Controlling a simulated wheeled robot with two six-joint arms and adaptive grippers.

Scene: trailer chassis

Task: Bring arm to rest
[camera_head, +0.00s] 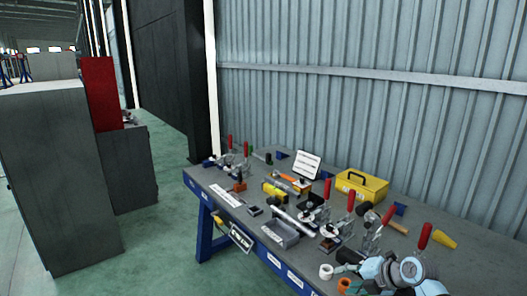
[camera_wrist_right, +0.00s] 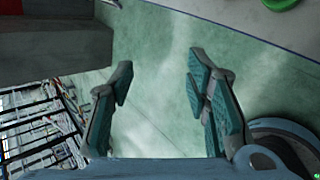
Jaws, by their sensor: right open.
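My right arm shows at the bottom right of the head view, with its light blue and grey joints over the near right corner of the workbench (camera_head: 207,178). My right gripper (camera_head: 356,284) is partly cut off there by the lower edge. In the right wrist view my right gripper (camera_wrist_right: 160,78) is open, its two teal-padded fingers wide apart. Nothing is between the fingers; green floor (camera_wrist_right: 160,45) shows behind them. My left gripper is in neither view.
The bench holds several red-handled clamps (camera_head: 351,201), a yellow toolbox (camera_head: 361,186), a grey tray (camera_head: 280,233) and a white sign (camera_head: 308,164). A corrugated wall (camera_head: 350,100) stands behind it. Grey cabinets (camera_head: 60,175) stand left, with open floor (camera_head: 160,240) between.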

